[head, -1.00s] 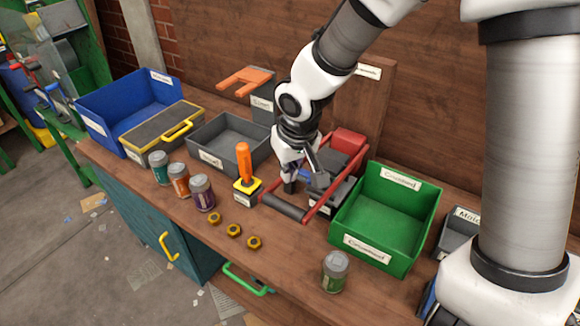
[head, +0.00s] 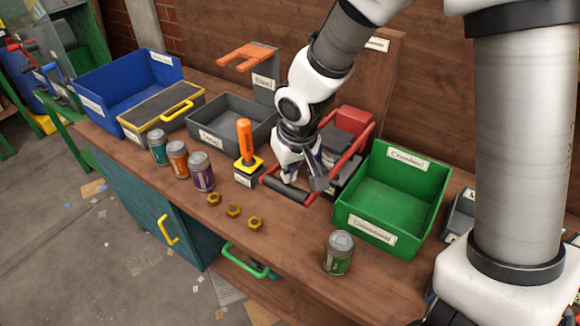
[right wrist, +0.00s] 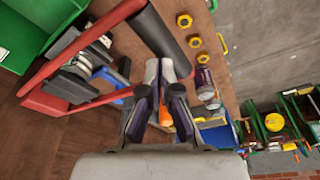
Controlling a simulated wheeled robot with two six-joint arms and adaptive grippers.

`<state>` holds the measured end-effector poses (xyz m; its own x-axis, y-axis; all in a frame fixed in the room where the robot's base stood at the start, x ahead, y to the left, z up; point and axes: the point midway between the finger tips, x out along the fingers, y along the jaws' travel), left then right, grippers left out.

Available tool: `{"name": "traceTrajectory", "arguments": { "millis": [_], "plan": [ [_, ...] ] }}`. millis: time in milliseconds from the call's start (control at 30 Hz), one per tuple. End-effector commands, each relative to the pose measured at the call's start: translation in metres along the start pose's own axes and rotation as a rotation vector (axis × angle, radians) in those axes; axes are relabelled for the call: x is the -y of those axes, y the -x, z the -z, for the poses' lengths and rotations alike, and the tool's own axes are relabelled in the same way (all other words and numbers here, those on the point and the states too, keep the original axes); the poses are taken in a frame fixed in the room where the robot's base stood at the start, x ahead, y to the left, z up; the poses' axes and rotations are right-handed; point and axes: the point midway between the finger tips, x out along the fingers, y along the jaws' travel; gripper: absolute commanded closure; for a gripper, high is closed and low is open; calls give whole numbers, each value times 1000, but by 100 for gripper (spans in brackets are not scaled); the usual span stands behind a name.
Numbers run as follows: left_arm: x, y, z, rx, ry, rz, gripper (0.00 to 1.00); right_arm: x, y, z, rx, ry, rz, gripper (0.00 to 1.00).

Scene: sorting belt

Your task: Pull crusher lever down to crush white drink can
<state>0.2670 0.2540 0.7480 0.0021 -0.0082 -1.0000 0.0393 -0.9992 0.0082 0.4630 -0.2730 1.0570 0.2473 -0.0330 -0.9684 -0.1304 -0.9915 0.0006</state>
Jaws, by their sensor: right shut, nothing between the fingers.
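The can crusher has a red frame (head: 352,160) and a red lever whose dark grey bar handle (head: 287,191) lies low at its front. The handle also shows in the right wrist view (right wrist: 163,32), just beyond my fingertips. My right gripper (head: 300,182) is shut and empty, pointing down close to the handle; I cannot tell if it touches it. Its closed fingers show in the right wrist view (right wrist: 166,112). A pale, silvery shape (right wrist: 80,64) sits inside the crusher, partly hidden; I cannot tell whether it is the white can. My left gripper is out of view.
A green bin (head: 390,205) stands right of the crusher, with a green can (head: 339,252) before it. An orange-handled joystick (head: 245,145), several cans and brass nuts (head: 233,211) lie to the left. A grey bin (head: 228,118) and blue bin (head: 130,85) stand behind.

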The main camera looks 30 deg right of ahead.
Motion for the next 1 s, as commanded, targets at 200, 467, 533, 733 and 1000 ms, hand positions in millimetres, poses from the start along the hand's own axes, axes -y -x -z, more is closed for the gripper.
{"name": "traceTrajectory", "arguments": {
  "millis": [200,467,533,733,1000],
  "plan": [
    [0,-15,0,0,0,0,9,2,-18,-6,2,0,-1,100],
    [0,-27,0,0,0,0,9,5,-35,-13,1,0,-1,100],
    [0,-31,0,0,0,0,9,5,-39,-14,1,0,-1,100],
    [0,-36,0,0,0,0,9,7,-46,-17,0,0,0,100],
    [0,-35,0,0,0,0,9,7,-46,-17,0,0,0,100]
  ]
}}
